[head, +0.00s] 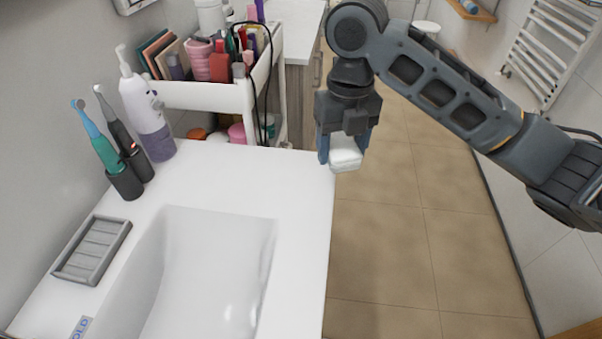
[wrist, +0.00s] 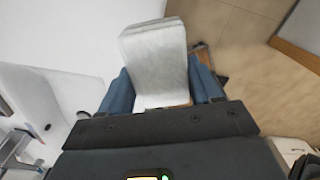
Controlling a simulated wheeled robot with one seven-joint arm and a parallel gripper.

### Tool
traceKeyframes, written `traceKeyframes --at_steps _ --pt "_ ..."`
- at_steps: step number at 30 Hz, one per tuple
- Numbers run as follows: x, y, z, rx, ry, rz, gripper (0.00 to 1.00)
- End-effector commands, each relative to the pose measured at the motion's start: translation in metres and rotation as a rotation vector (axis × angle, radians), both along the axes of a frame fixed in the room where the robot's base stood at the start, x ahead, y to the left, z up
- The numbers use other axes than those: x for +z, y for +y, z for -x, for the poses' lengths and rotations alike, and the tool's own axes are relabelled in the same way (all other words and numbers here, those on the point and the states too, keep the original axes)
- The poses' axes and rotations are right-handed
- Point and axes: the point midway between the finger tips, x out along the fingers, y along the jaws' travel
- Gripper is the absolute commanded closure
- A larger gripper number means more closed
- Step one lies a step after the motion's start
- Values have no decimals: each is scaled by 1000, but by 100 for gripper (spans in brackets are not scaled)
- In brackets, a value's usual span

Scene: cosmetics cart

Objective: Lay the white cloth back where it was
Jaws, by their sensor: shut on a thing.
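The white cloth (head: 346,154) is folded into a small block and hangs from my gripper (head: 342,150) in the head view. My gripper points down and is shut on the cloth, with a blue finger on each side of it. The cloth is in the air near the right edge of the white sink counter (head: 215,184). In the wrist view the cloth (wrist: 155,55) stands out between the two blue fingers of my gripper (wrist: 162,92).
A white cart (head: 205,96) full of cosmetics stands behind the counter. A white pump bottle (head: 143,104), two electric toothbrushes (head: 112,145) and a grey soap dish (head: 92,250) are on the counter's left. The counter between the basin (head: 205,285) and the cart is clear. Tiled floor (head: 390,230) lies right.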

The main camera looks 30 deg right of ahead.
Motion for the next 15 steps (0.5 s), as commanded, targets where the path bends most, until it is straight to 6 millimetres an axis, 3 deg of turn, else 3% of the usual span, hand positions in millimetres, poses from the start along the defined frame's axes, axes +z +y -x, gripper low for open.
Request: traceKeyframes --at_steps 6,15 --pt "-27 41 -22 1 2 -4 65" --pt "-42 59 -34 -3 -1 -1 65"
